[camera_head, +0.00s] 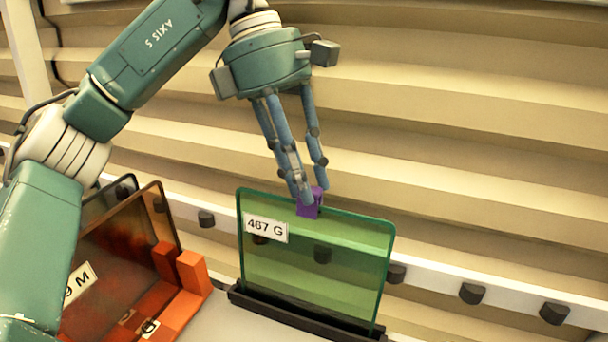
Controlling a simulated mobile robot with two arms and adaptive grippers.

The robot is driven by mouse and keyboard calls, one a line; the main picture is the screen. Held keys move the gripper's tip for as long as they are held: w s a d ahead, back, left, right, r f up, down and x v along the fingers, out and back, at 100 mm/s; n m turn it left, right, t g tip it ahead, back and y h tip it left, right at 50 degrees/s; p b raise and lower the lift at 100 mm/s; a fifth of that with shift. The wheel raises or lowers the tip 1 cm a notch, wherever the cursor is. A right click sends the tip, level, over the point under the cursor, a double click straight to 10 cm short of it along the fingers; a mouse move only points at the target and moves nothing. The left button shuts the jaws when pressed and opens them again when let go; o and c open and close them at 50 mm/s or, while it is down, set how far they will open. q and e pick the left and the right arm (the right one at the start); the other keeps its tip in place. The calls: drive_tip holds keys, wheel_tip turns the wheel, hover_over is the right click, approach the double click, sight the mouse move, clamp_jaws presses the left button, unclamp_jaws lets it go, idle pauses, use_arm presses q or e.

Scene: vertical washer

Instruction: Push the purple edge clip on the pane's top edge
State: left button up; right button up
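A green see-through pane (318,262) stands upright, with a white label reading "467 G" (266,228) near its upper left corner. The small purple edge clip (310,209) is at the pane's top edge, a little left of the middle. My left gripper (313,193) points down from above, its fingers close together with the clip between their tips. The fingers hide the upper part of the clip, so how far it sits over the edge cannot be seen. My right gripper is not in view.
A dark slotted holder (300,313) carries the pane's lower edge. Brown-tinted panes (125,255) lean at the left beside orange blocks (185,290). A white rail (520,297) with black knobs runs behind the pane, before a beige ribbed wall (460,130).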

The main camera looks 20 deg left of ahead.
use_arm(q)
drive_tip(key=o, duration=0.5)
drive_tip(key=v, duration=1.2)
idle(0.6)
